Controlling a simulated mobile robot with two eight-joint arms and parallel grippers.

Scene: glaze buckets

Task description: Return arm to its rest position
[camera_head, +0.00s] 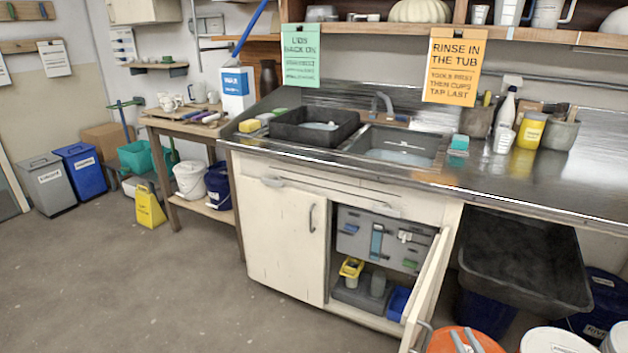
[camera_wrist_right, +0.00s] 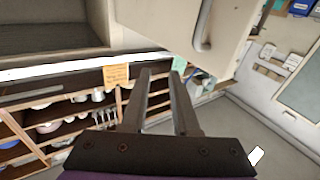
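My right gripper (camera_head: 466,341) shows only as two grey fingers at the bottom edge of the head view, in front of an orange lid. In the right wrist view the same gripper (camera_wrist_right: 162,72) has its two dark fingers apart, with nothing between them. A cabinet door with a curved handle (camera_wrist_right: 204,28) lies beyond the fingertips in that view, apart from them as far as I can see. Most of my right arm is out of view. My left gripper is in neither view.
The open cabinet door (camera_head: 429,290) juts out close left of the right gripper. The orange lid (camera_head: 440,342), a white lid (camera_head: 555,342) and a black tub (camera_head: 525,262) crowd the lower right. The counter (camera_head: 500,183) runs above. The floor (camera_head: 130,290) at left is clear.

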